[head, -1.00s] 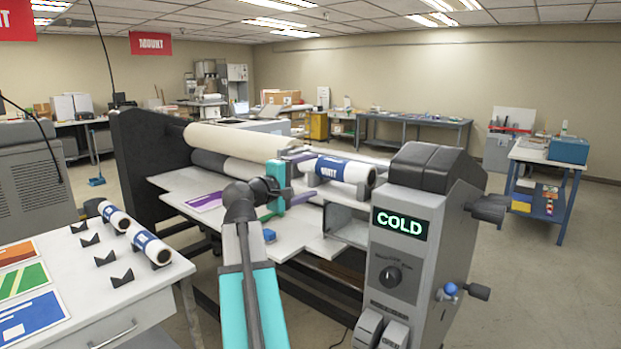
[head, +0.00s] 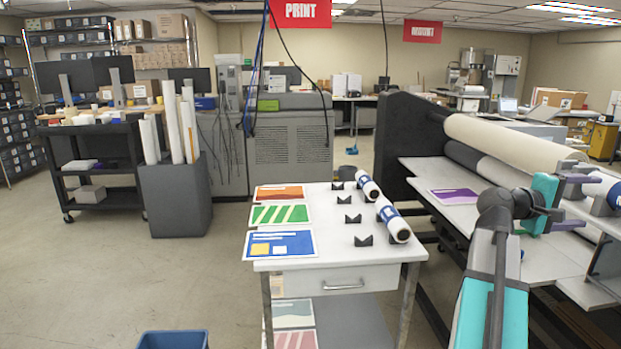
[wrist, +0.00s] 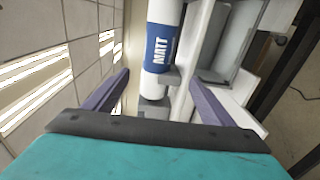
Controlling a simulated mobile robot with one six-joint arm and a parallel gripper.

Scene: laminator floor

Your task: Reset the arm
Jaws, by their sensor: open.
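My arm reaches up from the lower right of the head view over the laminator. My gripper (head: 577,190) is at the right, in front of the laminator's rollers. In the wrist view my gripper (wrist: 158,92) has its two purple fingers wide apart with nothing between them touching both. A white roll with a blue MATT label (wrist: 158,45) lies beyond the fingers in the wrist view, resting on dark cradles. The end of this roll (head: 613,188) shows at the right edge of the head view, beyond the fingers.
A white table (head: 345,240) with prints, black cradles and two rolls (head: 393,220) stands in the middle. The laminator (head: 405,135) fills the right. A grey bin of tubes (head: 175,195) and a black cart (head: 95,170) stand left. Floor at lower left is clear, except a blue bin (head: 172,340).

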